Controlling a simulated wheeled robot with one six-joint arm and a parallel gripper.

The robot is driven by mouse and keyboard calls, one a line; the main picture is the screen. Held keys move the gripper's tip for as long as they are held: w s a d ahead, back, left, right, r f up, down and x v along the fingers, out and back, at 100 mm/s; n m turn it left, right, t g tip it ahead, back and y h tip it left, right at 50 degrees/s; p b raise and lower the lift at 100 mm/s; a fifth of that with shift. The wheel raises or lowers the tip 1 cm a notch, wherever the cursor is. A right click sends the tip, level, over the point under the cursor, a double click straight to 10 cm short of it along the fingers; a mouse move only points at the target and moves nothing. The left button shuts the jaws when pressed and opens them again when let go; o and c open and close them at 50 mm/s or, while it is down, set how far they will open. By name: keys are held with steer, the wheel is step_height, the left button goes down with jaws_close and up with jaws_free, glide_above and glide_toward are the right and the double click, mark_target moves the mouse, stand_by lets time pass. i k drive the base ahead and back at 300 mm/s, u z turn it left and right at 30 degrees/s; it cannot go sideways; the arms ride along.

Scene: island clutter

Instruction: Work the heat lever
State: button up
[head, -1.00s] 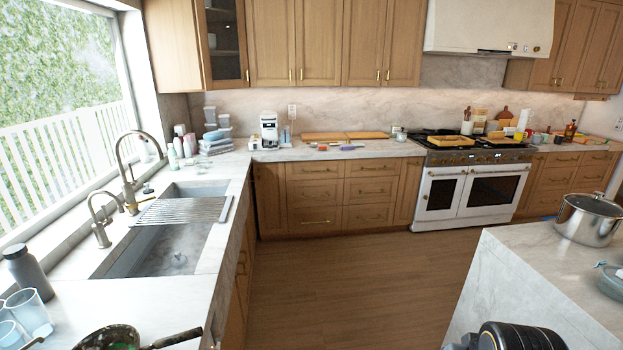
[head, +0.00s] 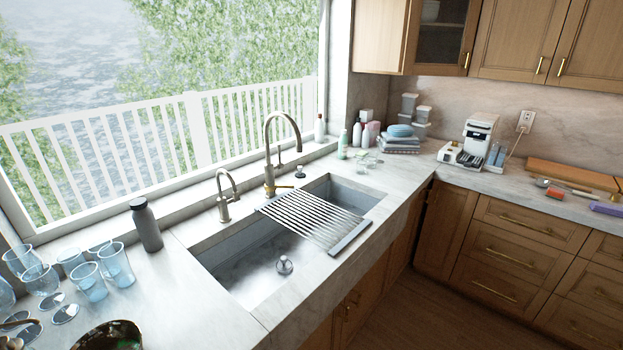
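A tall bronze faucet (head: 270,150) stands behind the sink. A small yellow-brass lever (head: 284,187) sticks out to the right at its base. A shorter bronze tap (head: 226,195) stands to its left, and a small handle is hard to make out on it. No part is marked as a heat lever, so I cannot tell for sure which one it is. My gripper is not in view.
The sink (head: 225,255) has a slatted rack (head: 315,217) across it. A grey bottle (head: 146,225) and several glasses (head: 115,262) stand at left. A white coffee machine (head: 475,140) stands on the far counter. Floor (head: 390,318) shows at lower right.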

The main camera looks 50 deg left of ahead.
mark_target(274, 188)
steer(key=u, duration=0.4)
steer(key=i, duration=1.6)
steer(key=u, duration=1.95)
steer(key=i, duration=1.05)
steer(key=u, duration=1.05)
